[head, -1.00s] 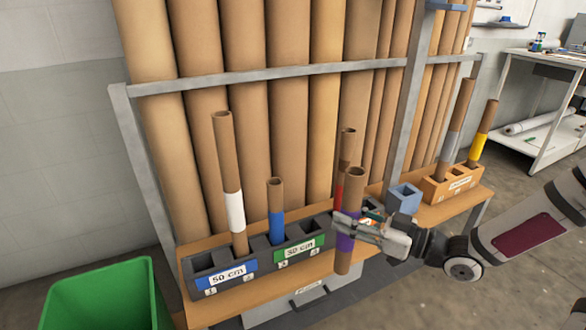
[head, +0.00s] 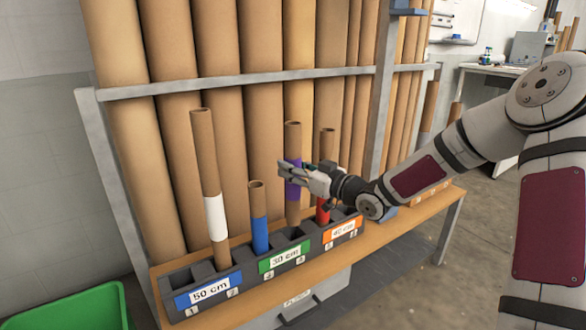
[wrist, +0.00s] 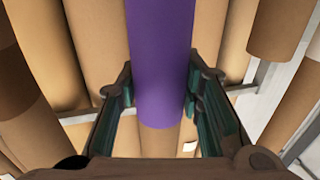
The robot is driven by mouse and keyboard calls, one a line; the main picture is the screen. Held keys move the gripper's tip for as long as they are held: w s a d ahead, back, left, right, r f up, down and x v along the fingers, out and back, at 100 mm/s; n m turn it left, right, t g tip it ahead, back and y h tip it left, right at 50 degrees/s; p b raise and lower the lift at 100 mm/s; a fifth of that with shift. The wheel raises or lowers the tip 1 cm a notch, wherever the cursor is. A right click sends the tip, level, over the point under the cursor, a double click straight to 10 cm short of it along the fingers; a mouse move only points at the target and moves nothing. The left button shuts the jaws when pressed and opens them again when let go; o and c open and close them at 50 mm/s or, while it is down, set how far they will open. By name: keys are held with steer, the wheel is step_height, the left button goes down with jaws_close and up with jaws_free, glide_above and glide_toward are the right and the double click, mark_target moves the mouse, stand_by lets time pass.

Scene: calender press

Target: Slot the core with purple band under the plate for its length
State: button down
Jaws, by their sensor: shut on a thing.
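The core with the purple band (head: 292,140) is a brown cardboard tube, roughly upright behind the green 30 cm plate (head: 286,258). My gripper (head: 290,178) is shut on it at the purple band. In the wrist view the purple band (wrist: 160,55) fills the space between the fingers. The core's lower end is near the slot row, left of the red-banded core (head: 326,160); I cannot tell whether it is inside a slot. The dark slot block (head: 246,262) also carries a blue 50 cm plate (head: 209,291) and an orange plate (head: 343,232), likely 40 cm.
A white-banded core (head: 205,150) and a shorter blue-banded core (head: 258,205) stand in the block to the left. Large brown tubes (head: 210,60) stand behind a grey rail (head: 240,80). A green bin (head: 75,312) is at lower left.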

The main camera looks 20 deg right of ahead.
steer(key=shift+f+b, duration=2.5)
steer(key=shift+f, duration=1.05)
steer(key=shift+f+b, duration=0.35)
steer(key=shift+f, duration=2.75)
steer(key=c, duration=1)
jaws_free()
steer(key=shift+c, duration=0.2)
glide_toward(299, 212)
